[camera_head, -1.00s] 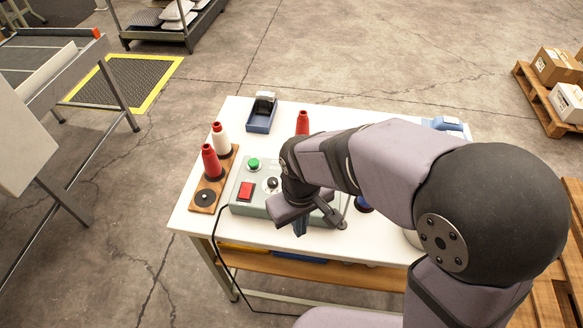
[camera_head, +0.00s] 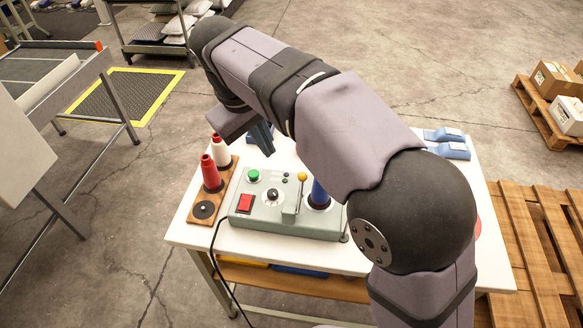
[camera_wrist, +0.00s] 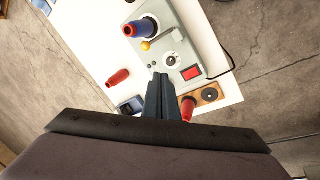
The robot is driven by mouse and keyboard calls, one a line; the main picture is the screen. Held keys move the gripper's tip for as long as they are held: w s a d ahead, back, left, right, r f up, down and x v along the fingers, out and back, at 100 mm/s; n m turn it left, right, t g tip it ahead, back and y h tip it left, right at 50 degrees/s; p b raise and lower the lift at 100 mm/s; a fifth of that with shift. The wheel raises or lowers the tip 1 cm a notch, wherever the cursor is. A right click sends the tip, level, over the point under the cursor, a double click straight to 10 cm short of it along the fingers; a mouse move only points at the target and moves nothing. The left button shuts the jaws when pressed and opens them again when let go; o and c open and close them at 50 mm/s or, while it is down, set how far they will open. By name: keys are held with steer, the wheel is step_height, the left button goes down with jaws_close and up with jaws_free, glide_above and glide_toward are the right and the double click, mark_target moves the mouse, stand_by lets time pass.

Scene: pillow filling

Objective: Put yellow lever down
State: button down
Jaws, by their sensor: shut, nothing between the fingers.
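The yellow lever (camera_head: 302,177) has a round yellow knob on a thin metal stem. It stands on the grey control box (camera_head: 255,222), with its knob toward the far side of the box. In the wrist view, the yellow knob (camera_wrist: 146,45) shows above and left of my fingers. My gripper (camera_head: 264,142) is away from the lever, to its left and farther back, raised above the table. In the wrist view, the fingers of my gripper (camera_wrist: 158,80) are together and hold nothing.
The box also has a green button (camera_head: 253,175), a red switch (camera_head: 245,203) and a black knob (camera_head: 273,195). A blue cone (camera_head: 319,194) stands right of the lever. Red and white cones stand on a wooden board (camera_head: 226,190) at left. Blue items (camera_head: 446,143) lie at the back right.

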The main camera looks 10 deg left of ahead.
steer(key=p, duration=0.2)
glide_toward(300, 194)
steer(key=w+a, duration=0.3)
steer(key=a, duration=0.1)
steer(key=shift+w+d+f+p, duration=0.45)
steer(key=shift+d+f+p, duration=0.05)
steer(key=shift+d+f, duration=0.25)
steer(key=shift+w+d+f+p, duration=0.45)
steer(key=shift+d+f, duration=0.25)
steer(key=shift+f, duration=0.05)
steer(key=w+f, duration=0.1)
steer(key=w+f+b, duration=0.1)
steer(key=w+f, duration=0.1)
steer(key=shift+w, duration=0.25)
steer(key=shift+s+r, duration=0.1)
